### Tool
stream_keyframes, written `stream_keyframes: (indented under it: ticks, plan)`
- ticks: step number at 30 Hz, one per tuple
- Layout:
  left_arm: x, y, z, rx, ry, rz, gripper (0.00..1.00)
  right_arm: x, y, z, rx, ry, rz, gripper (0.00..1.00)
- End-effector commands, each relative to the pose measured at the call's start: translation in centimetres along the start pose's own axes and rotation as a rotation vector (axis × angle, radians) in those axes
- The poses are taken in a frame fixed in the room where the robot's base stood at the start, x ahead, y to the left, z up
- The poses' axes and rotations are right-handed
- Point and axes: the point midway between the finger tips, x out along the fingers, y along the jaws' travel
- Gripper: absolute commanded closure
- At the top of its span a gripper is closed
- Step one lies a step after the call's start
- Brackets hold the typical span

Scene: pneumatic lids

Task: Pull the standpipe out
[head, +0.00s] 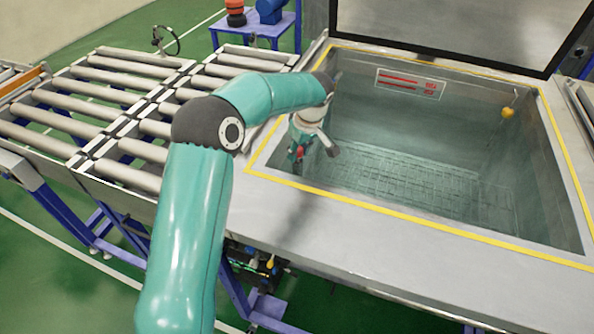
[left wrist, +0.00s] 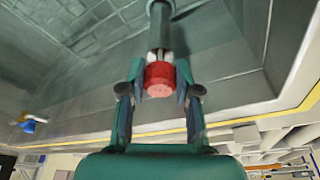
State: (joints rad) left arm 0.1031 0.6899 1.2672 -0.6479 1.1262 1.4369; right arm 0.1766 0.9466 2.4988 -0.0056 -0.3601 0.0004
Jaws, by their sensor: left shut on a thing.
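The standpipe shows in the left wrist view as a grey pipe (left wrist: 159,28) with a red cap (left wrist: 158,80). My left gripper (left wrist: 159,75) has its two fingers shut on the red cap, one on each side. In the head view my left gripper (head: 303,150) is inside the left side of the tank, near its front left corner, with a bit of the red cap (head: 298,153) showing. Most of the pipe is hidden there by my arm and the tank wall. I cannot tell whether its lower end is seated. My right gripper is not in view.
The open tank (head: 400,226) has a yellow line around its rim and a raised lid (head: 450,28) behind. A yellow item (head: 508,112) hangs at its right wall. A roller conveyor (head: 110,110) lies to the left. A blue table (head: 255,27) stands behind.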

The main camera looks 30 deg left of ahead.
Motion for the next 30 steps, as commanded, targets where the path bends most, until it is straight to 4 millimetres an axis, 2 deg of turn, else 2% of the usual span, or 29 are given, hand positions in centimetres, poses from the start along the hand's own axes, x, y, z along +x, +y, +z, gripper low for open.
stream_keyframes:
  ticks: [30]
  plan:
    - [-2.8,0.0,-0.8,-0.001,0.001,0.002,1.00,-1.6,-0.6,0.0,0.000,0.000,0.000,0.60]
